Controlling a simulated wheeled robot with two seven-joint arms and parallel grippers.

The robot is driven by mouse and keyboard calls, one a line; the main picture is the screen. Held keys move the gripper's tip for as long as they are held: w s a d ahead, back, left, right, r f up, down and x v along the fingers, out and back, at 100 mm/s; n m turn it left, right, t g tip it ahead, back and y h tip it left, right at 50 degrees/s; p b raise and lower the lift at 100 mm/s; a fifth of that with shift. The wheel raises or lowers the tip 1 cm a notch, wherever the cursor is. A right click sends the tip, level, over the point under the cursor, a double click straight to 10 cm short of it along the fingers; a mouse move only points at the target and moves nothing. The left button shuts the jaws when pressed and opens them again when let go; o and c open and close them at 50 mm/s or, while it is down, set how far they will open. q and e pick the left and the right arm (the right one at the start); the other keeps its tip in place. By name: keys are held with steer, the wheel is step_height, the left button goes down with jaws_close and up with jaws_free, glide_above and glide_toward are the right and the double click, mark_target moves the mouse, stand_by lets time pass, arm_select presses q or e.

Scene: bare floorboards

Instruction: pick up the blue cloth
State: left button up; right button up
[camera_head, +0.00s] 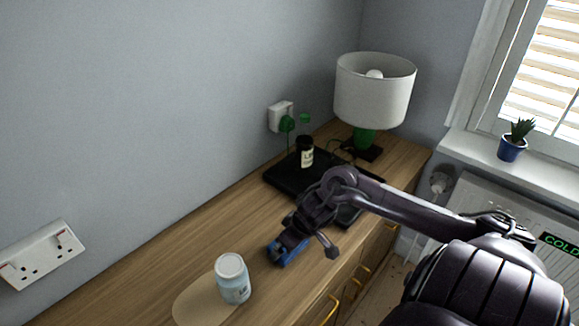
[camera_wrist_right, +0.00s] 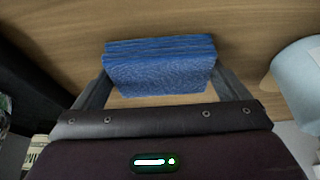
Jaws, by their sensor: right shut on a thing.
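The blue cloth (camera_head: 285,252) is a folded bundle over the wooden dresser top, partly hidden by my right gripper in the head view. It also shows in the right wrist view (camera_wrist_right: 160,66), spanning the space between the two fingers. My right gripper (camera_head: 281,256) comes in from the right and is shut on the cloth, with a finger on each side of it. I cannot tell whether the cloth touches the wood or is just above it. My left gripper is not in view.
A pale blue jar (camera_head: 233,281) with a white lid stands close by on a light round mat (camera_head: 190,303). A black laptop-like slab (camera_head: 285,178) with a dark bottle (camera_head: 305,152) and a green-based lamp (camera_head: 374,92) stand at the back. The dresser's left stretch is clear.

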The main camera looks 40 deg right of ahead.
step_height(320, 180, up, 20)
steer(key=p, duration=0.3)
steer(key=shift+p, duration=0.35)
